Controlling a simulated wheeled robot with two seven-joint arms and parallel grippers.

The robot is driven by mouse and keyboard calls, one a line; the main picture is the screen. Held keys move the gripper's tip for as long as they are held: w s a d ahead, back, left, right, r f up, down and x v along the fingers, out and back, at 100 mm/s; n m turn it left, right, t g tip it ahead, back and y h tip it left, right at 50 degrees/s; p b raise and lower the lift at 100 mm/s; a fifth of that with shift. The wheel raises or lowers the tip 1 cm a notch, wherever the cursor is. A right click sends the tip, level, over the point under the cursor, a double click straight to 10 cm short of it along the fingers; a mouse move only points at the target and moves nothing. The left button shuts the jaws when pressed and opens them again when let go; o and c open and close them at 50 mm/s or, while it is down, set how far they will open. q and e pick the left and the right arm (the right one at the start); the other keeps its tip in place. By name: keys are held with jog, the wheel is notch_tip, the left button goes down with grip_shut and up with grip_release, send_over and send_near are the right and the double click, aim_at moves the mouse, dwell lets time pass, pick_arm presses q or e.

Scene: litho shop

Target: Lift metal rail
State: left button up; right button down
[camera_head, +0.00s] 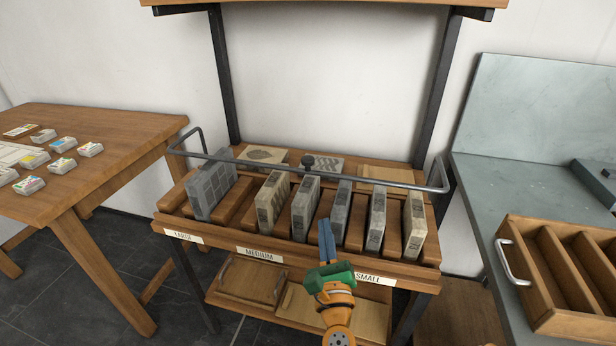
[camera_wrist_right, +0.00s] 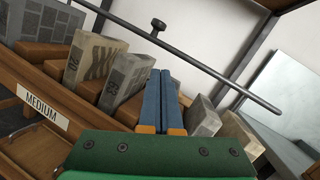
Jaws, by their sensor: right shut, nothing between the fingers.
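The metal rail (camera_head: 384,183) is a grey bar with bent ends and a dark round knob (camera_head: 308,160) near its middle. It spans the wooden rack above the upright stones, and it crosses the right wrist view (camera_wrist_right: 215,60) diagonally. My right gripper (camera_head: 325,224) is shut and empty, in front of the rack near the middle stones. In the right wrist view its blue fingers (camera_wrist_right: 162,76) are together, pointing toward the stones and below the rail, apart from it. My left gripper is not in view.
The rack (camera_head: 300,247) holds several stone slabs (camera_head: 305,208) in slots labelled large, medium and small. A wooden table (camera_head: 110,140) with card stacks stands at left. A slotted wooden tray (camera_head: 545,300) with a metal handle is at right. Shelf uprights (camera_head: 437,95) rise behind.

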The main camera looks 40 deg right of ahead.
jog(key=a+r+p+x, duration=0.1)
jog(key=r+p+x, duration=0.1)
jog(key=x, duration=1.1)
jog(key=shift+w+a+r+p, duration=0.15)
jog(key=shift+w+a+p, duration=0.05)
jog(key=shift+p, duration=0.7)
